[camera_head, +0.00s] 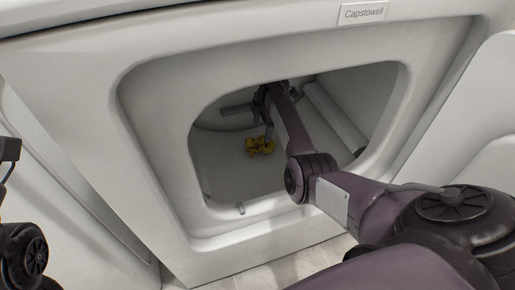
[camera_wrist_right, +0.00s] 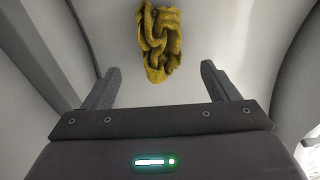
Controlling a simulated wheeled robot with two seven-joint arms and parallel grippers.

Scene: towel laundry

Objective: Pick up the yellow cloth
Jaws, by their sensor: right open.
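The yellow cloth (camera_head: 260,146) lies crumpled inside the white machine's drum, on its pale inner surface. In the right wrist view the yellow cloth (camera_wrist_right: 158,42) is ahead of the fingertips, roughly centred between them and apart from both. My right gripper (camera_wrist_right: 158,72) is open and empty, its two dark fingers spread wide. In the head view the right arm reaches through the opening, and the right gripper (camera_head: 250,108) is inside, just above the cloth in the picture. Part of my left arm shows at the left edge, but its gripper fingers cannot be made out.
The white machine (camera_head: 150,95) has a rounded rectangular opening whose rim surrounds my right arm. A raised ridge (camera_head: 335,118) runs along the drum's right side. A label reading "Capstowell" (camera_head: 363,13) is above. A white door or panel (camera_head: 480,110) stands at the right.

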